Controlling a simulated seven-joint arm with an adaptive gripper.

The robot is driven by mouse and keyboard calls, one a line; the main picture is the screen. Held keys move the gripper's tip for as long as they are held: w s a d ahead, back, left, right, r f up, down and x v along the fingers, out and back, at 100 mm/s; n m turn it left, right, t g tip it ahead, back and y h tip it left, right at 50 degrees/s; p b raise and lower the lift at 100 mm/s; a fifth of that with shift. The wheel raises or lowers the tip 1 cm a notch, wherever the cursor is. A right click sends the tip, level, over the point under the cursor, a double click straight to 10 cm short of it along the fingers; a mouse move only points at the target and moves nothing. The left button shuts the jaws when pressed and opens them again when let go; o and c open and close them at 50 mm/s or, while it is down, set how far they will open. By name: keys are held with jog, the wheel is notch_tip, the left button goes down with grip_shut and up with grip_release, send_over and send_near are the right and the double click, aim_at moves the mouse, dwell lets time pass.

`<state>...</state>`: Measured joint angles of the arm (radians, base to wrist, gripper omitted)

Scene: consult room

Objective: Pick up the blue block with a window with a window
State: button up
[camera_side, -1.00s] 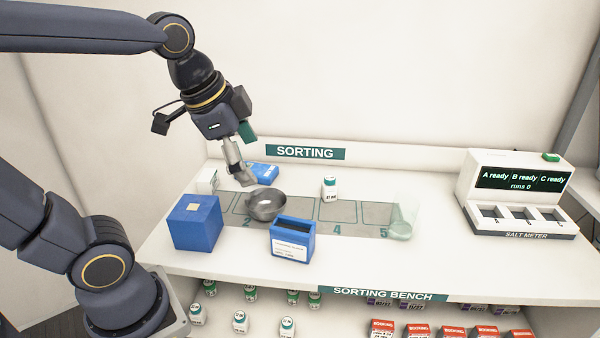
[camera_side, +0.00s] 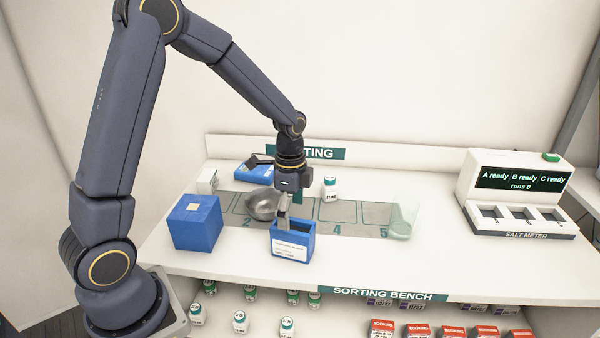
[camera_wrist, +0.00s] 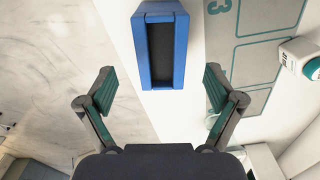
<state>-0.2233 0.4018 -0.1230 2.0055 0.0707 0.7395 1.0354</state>
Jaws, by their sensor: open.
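A blue box (camera_side: 303,248) with a white label on its front stands near the front edge of the bench. In the wrist view the blue box (camera_wrist: 178,50) shows a long dark opening in its top. A larger blue cube (camera_side: 195,225) with a small tan square on top stands to the left. My gripper (camera_side: 285,222) is over the labelled box in the side view, pointing down. In the wrist view my gripper (camera_wrist: 159,85) is open, one finger on each side of the box's near end, and empty. Whether the fingertips reach below the box's top is unclear.
A metal bowl (camera_side: 260,206) stands just left of my gripper. A white bottle (camera_side: 330,188) stands behind to the right, and a blue tray (camera_side: 252,175) lies at the back. The salt meter (camera_side: 515,200) is far right. Bench space right of the box is clear.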

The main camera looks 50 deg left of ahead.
aim_at(293, 229)
notch_tip(293, 229, down, 9)
jog(key=shift+w+d+f, duration=0.1)
jog(key=shift+w+f, duration=0.05)
jog(key=shift+f, duration=0.05)
jog(key=c, duration=1.6)
jog(key=shift+c, duration=0.4)
jog(key=shift+r, duration=0.2)
